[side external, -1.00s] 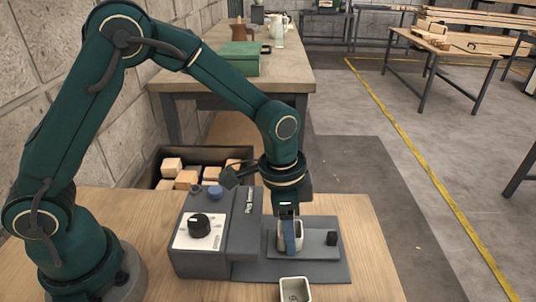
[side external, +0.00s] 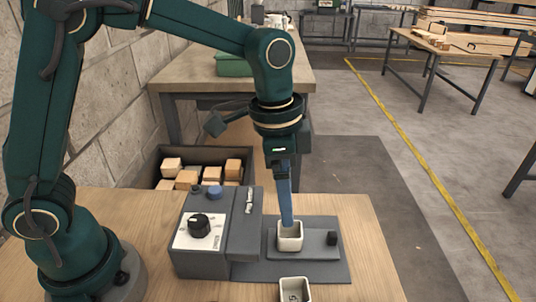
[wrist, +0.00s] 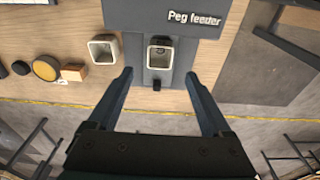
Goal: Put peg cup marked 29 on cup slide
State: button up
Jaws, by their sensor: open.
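A pale square cup (side external: 290,242) stands upright on the grey cup slide (side external: 316,239) of the peg feeder (side external: 246,240). It also shows in the wrist view (wrist: 160,58), with its number not readable. A second pale cup (side external: 295,291) stands on the table in front of the feeder, partly cut off by the picture edge; its mark is too small to read surely. It also shows in the wrist view (wrist: 104,50). My gripper (side external: 286,215) is open and empty, pointing down above the slide cup. In the wrist view its fingers (wrist: 158,77) are spread apart.
A box of wooden blocks (side external: 195,172) stands behind the table. The feeder has a black dial (side external: 199,225) and a blue button (side external: 215,192). The slide has a black knob (side external: 332,238). The wrist view shows a round yellowish-topped item (wrist: 46,68) and a small wooden block (wrist: 74,72).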

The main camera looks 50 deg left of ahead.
jog(key=s+a+r+n+t, duration=0.2)
jog(key=s+a+r+n, duration=0.25)
jog(key=s+r, duration=0.2)
jog(key=s+a+f+n+t+y, duration=0.1)
jog(key=s+a+n+t, duration=0.1)
jog(key=s+a+n, duration=0.2)
jog(key=shift+s+a+f+t, duration=0.35)
jog(key=shift+s+a, duration=0.25)
jog(key=shift+s, duration=0.55)
jog(key=shift+n, duration=0.25)
jog(key=shift+c, duration=0.2)
